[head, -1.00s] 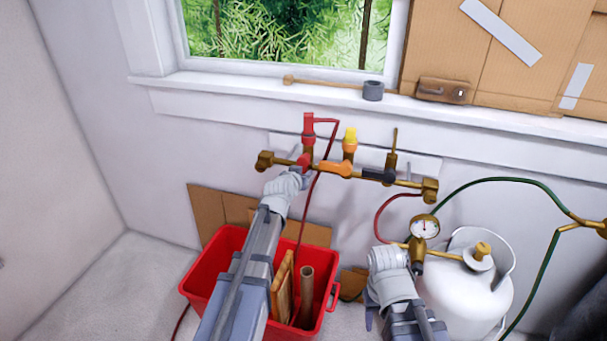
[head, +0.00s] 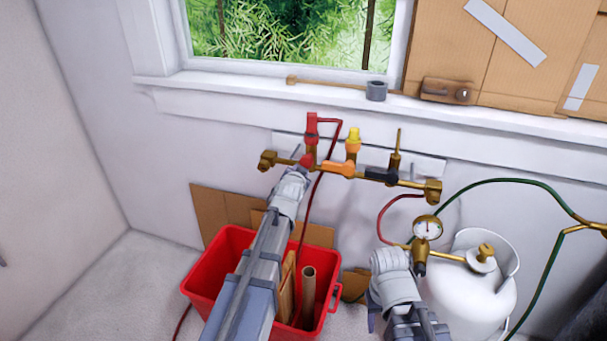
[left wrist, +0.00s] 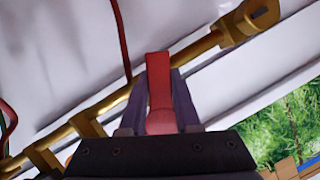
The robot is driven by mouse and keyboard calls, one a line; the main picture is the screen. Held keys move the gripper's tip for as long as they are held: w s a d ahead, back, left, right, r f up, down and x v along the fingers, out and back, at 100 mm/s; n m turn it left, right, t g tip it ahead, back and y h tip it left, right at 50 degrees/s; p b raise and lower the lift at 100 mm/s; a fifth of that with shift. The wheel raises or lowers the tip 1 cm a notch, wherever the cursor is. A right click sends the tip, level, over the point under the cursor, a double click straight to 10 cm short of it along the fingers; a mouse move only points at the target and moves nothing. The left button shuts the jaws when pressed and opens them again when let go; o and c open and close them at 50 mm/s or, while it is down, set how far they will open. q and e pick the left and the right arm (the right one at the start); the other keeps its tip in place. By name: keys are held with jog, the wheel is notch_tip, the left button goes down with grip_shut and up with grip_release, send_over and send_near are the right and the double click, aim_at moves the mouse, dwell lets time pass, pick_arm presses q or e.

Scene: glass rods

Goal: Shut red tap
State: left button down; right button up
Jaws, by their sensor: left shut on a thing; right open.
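The red tap (head: 311,132) sits on the brass pipe on the wall below the window, left of the yellow and orange tap. Its red lever (head: 306,160) shows only in part beside my left gripper (head: 298,171). In the left wrist view the red lever (left wrist: 159,85) lies between the two dark fingers of my left gripper (left wrist: 160,100), which are shut on it. There the lever crosses the brass pipe (left wrist: 190,55) at an angle. My right gripper (head: 374,318) is open, low beside the white gas tank and well away from the tap; its fingers show only in part.
The pipe also carries an orange lever (head: 340,169) and a black lever (head: 381,177), both lying along it. A red crate (head: 205,268) holding wood stands under my left arm. The white gas tank (head: 468,298) with a gauge (head: 427,228) and green hose stands at right.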

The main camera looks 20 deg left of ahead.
pick_arm(q)
jog(key=shift+a+r+m+y+b, duration=0.2)
jog(key=shift+m+y, duration=0.1)
jog(key=shift+m, duration=0.2)
jog(key=shift+a+r+m+y+b, duration=0.1)
jog(key=shift+a+m+y, duration=0.15)
jog(key=shift+m, duration=0.25)
jog(key=m+y, duration=0.1)
jog(key=r+m+t+b, duration=0.1)
jog(key=shift+a+m+y, duration=0.3)
jog(key=shift+a+y, duration=0.05)
jog(key=shift+a, duration=0.05)
jog(key=m, duration=0.1)
jog(key=r+m+t+y+b, duration=0.1)
jog(key=shift+a+m, duration=0.25)
jog(key=shift+m, duration=0.15)
jog(key=shift+a+r+m+t+y+b, duration=0.1)
jog(key=shift+r+m+t+y+b, duration=0.35)
jog(key=shift+m, duration=0.75)
jog(key=shift+r, duration=0.25)
jog(key=c, duration=0.6)
grip_release()
